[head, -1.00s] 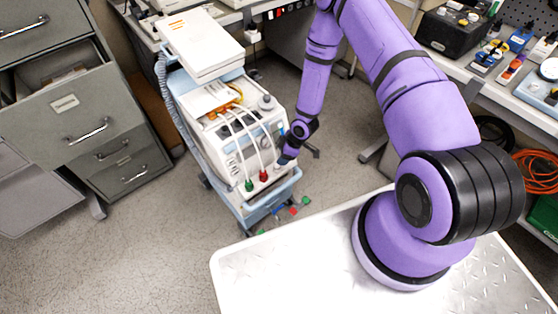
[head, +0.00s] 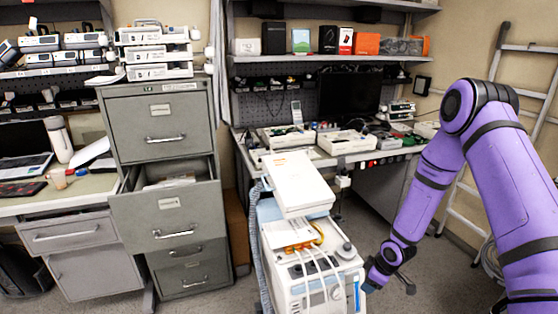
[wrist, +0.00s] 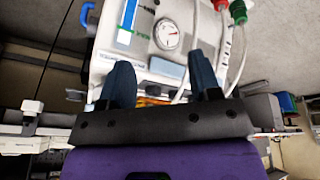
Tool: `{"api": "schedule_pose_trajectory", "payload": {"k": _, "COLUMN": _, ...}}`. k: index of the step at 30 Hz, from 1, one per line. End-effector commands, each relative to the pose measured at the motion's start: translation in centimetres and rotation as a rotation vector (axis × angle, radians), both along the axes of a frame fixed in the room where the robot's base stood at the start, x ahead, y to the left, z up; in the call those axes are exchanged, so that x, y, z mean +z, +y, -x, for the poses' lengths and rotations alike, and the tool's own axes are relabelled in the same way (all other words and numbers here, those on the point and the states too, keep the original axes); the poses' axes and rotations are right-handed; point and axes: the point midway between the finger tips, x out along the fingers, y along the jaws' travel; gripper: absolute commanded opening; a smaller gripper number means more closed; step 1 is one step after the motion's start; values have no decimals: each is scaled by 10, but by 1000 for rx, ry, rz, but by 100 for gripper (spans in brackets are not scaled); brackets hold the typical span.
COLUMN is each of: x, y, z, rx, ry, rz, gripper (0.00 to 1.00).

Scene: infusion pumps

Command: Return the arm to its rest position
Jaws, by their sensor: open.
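My purple arm (head: 415,195) comes in from the right in the head view and bends down at the elbow. My gripper (head: 371,285) hangs low, close to the right side of the white and blue medical machine (head: 345,262). In the wrist view my gripper (wrist: 160,72) shows two dark blue fingers standing apart, with nothing held between them. The machine's front, with a round gauge (wrist: 167,34), is beyond the fingertips. I cannot tell whether a finger touches the machine.
A grey filing cabinet (head: 158,134) stands left with an open drawer (head: 168,213). A workbench (head: 330,159) with a monitor (head: 349,96) and devices is behind the machine. A ladder (head: 537,100) leans at the right. Some floor (head: 425,262) shows under the arm.

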Motion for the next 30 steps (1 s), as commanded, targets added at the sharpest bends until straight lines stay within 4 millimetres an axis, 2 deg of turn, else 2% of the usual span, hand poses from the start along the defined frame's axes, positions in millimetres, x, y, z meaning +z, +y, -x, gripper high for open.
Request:
{"api": "schedule_pose_trajectory", "payload": {"k": 1, "x": 22, "y": -4, "z": -6, "rx": -20, "ry": -11, "rz": 21, "gripper": 57}}
{"api": "schedule_pose_trajectory", "payload": {"k": 7, "x": 97, "y": -18, "z": -16, "rx": -114, "ry": -30, "rz": 88, "gripper": 57}}
{"api": "schedule_pose_trajectory", "payload": {"k": 14, "x": 183, "y": -29, "z": -13, "rx": -236, "ry": -55, "rz": 143, "gripper": 57}}
{"api": "schedule_pose_trajectory", "payload": {"k": 23, "x": 287, "y": -36, "z": 15, "rx": -403, "ry": -90, "rz": 174, "gripper": 57}}
{"api": "schedule_pose_trajectory", "payload": {"k": 30, "x": 360, "y": -36, "z": 54, "rx": -541, "ry": -114, "rz": 167, "gripper": 57}}
